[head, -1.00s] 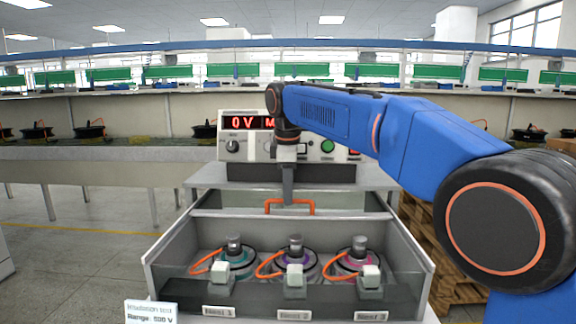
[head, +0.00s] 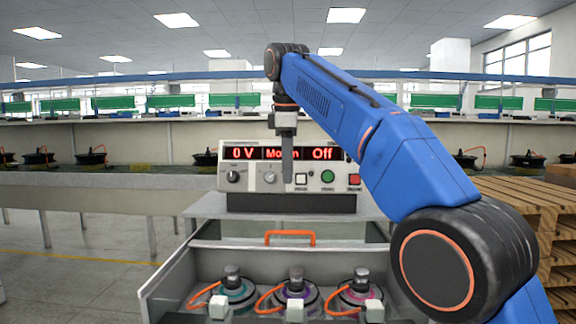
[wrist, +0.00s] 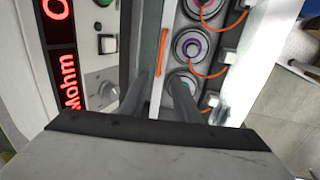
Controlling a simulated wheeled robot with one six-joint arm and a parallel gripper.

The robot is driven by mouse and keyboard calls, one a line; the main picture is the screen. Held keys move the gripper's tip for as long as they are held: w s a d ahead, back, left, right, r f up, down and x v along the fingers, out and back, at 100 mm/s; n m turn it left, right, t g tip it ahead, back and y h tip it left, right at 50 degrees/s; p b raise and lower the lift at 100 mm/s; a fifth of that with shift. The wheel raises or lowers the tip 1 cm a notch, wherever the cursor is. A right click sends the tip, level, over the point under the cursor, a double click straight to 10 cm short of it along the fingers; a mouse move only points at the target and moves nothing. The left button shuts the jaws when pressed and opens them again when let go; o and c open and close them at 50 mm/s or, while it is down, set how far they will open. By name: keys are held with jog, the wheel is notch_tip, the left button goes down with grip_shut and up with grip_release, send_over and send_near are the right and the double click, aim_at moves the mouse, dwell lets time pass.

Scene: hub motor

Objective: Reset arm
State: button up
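My gripper (head: 287,182) hangs from my blue arm, pointing down in front of the tester, above the orange handle and clear of it. In the wrist view its two grey fingers (wrist: 166,92) stand apart with nothing between them. The tester (head: 290,168) shows "0 V", "Mohm" and "Off" in red. The orange handle (head: 290,236) is on the lid of the grey test box (head: 165,272). Inside sit three hub motors with teal (head: 233,290), purple (head: 296,290) and pink (head: 360,290) rings and orange cables. My fingers partly hide the tester's front.
White blocks (head: 295,311) stand in front of the motors. Wooden pallets (head: 520,205) are stacked at the right. A long bench (head: 110,180) with more motors runs behind. Open floor (head: 80,270) lies at the left.

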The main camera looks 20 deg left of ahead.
jog(key=shift+s+r, duration=0.1)
jog(key=shift+r, duration=0.3)
jog(key=shift+d, duration=0.15)
jog(key=s+d+f+m, duration=0.2)
jog(key=d+f+m, duration=0.1)
jog(key=d, duration=0.8)
jog(key=s+d+f+m+t, duration=0.15)
jog(key=d+m, duration=0.25)
jog(key=d, duration=0.6)
jog(key=s+d+f+m, duration=0.3)
jog(key=d, duration=0.8)
jog(key=s+d+f+m, duration=0.3)
jog(key=s+d+f, duration=0.3)
jog(key=s+f, duration=0.2)
jog(key=s+d+f+m, duration=0.4)
jog(key=s+f, duration=0.4)
jog(key=f, duration=0.4)
jog(key=s+d+f+m+t, duration=0.1)
jog(key=s+d+f+m, duration=0.2)
jog(key=s+d+f, duration=0.4)
notch_tip(320, 180, down, 3)
jog(key=shift+s+d+f+m, duration=0.1)
jog(key=shift+s+d+m, duration=0.25)
jog(key=shift+s, duration=0.45)
